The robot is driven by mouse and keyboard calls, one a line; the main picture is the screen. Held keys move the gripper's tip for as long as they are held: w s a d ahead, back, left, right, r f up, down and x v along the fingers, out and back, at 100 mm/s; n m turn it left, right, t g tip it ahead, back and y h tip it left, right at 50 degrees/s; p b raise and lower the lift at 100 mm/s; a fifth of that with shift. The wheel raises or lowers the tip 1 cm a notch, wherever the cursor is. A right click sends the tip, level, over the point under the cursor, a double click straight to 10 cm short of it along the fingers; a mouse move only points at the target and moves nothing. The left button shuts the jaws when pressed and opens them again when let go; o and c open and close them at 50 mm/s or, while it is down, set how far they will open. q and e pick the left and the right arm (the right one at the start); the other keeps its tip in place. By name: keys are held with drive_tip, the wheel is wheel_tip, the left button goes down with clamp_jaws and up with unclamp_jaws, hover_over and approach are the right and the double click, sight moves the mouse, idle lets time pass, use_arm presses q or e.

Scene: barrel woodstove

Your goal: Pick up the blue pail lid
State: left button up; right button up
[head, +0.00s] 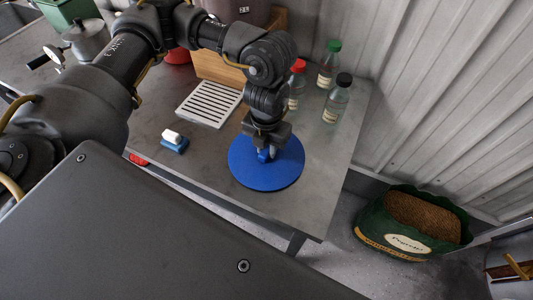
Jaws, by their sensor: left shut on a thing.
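The blue pail lid (281,172) is a flat round disc near the right front part of the grey metal table (325,175). My left gripper (264,156) comes down over it from above and is shut on the raised blue part at its middle. The gripper hides some of the lid's far side. I cannot tell whether the lid rests on the table or is slightly above it. My right gripper is not in view.
Bottles with red (299,66), green (333,46) and black (343,80) caps stand behind the lid. A white slotted rack (209,103) and a blue-and-white block (174,142) lie left. A pellet bag (408,225) stands on the floor at right.

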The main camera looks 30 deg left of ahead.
use_arm(q)
clamp_jaws()
drive_tip(key=shift+r, duration=0.1)
drive_tip(key=shift+r+b, duration=0.3)
drive_tip(key=shift+r, duration=0.2)
drive_tip(key=s+d+r+b, duration=0.4)
drive_tip(key=d+r, duration=0.7)
drive_tip(key=d, duration=0.2)
drive_tip(key=shift+d+r+b, duration=0.25)
drive_tip(key=shift+r+b, duration=0.15)
